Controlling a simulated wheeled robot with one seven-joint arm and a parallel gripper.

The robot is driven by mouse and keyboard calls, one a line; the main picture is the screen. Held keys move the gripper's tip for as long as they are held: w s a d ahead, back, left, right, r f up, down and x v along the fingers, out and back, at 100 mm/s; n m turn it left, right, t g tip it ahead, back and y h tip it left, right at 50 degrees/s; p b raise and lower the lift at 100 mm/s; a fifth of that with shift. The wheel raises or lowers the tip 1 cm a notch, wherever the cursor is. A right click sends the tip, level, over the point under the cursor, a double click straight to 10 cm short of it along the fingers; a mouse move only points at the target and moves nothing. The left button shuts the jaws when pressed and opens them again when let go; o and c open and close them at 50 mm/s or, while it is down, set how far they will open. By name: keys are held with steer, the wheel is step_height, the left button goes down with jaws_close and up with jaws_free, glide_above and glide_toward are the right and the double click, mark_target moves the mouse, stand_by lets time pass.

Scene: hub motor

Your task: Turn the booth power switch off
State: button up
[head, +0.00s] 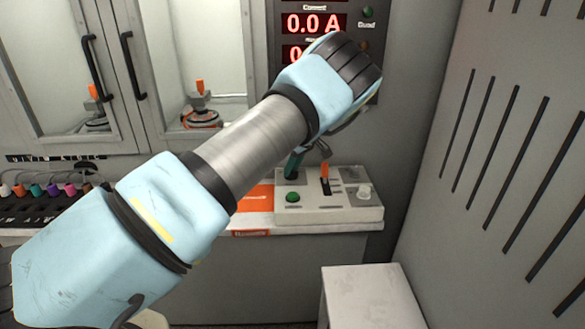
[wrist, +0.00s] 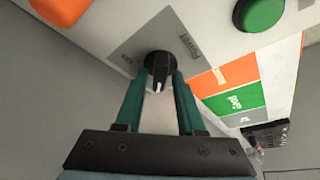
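The booth power switch appears to be the black rotary knob (wrist: 160,68) with a white pointer mark, on a grey label plate (wrist: 125,48) in the wrist view. In the head view my gripper (head: 292,168) points down at the back left of the light control box (head: 330,213).
The box also carries a green button (head: 292,197), an orange-handled lever (head: 325,172) and a pale knob (head: 364,192). A red display (head: 313,23) reads 0.0 A behind my wrist. A slotted wall (head: 500,150) stands on the right, and a white stool-like block (head: 372,295) in front.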

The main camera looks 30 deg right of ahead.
steer(key=shift+o, duration=0.8)
steer(key=b+v, duration=0.3)
steer(key=v, duration=0.7)
steer(key=shift+s+r, duration=0.15)
steer(key=shift+r, duration=0.25)
